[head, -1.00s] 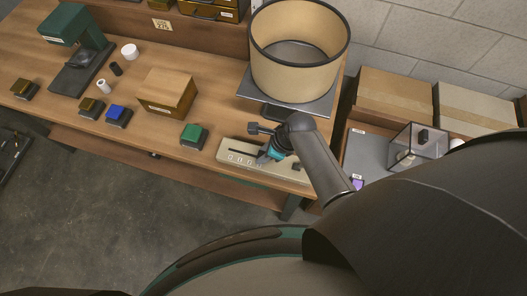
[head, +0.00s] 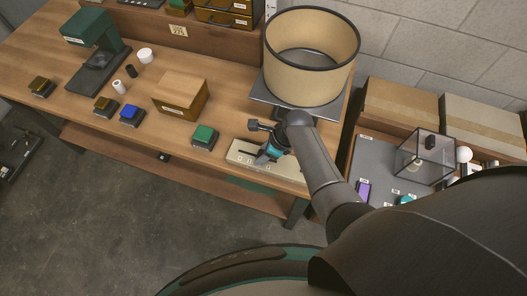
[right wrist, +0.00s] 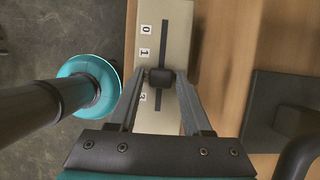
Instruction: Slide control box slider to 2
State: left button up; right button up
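The control box (head: 236,154) is a long cream box on the bench's front edge. In the right wrist view its top (right wrist: 176,22) shows a dark slot and a row of numerals. A 0 and a 1 are readable, and another numeral lies past the knob. The dark slider knob (right wrist: 160,78) sits in the slot beyond the 1, between my fingertips. My right gripper (right wrist: 162,76) has one finger on each side of the knob and looks closed on it; its left finger hides the strip beside the knob. In the head view the right gripper (head: 268,154) is over the box. My left gripper is out of view.
A green-topped block (head: 205,135) stands left of the box. A lampshade (head: 312,60) on a dark plate is behind it. A wooden box (head: 180,95) and several small parts lie farther left. A grey side table (head: 375,165) holds a clear case at right.

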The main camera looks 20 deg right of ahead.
jog(key=shift+o, duration=1)
jog(key=shift+r, duration=0.15)
jog(key=shift+d+r, duration=0.1)
jog(key=shift+r, duration=0.15)
jog(key=p+v, duration=0.4)
jog(key=v, duration=1)
jog(key=shift+s+d+r, duration=0.15)
jog(key=shift+s+r, duration=0.05)
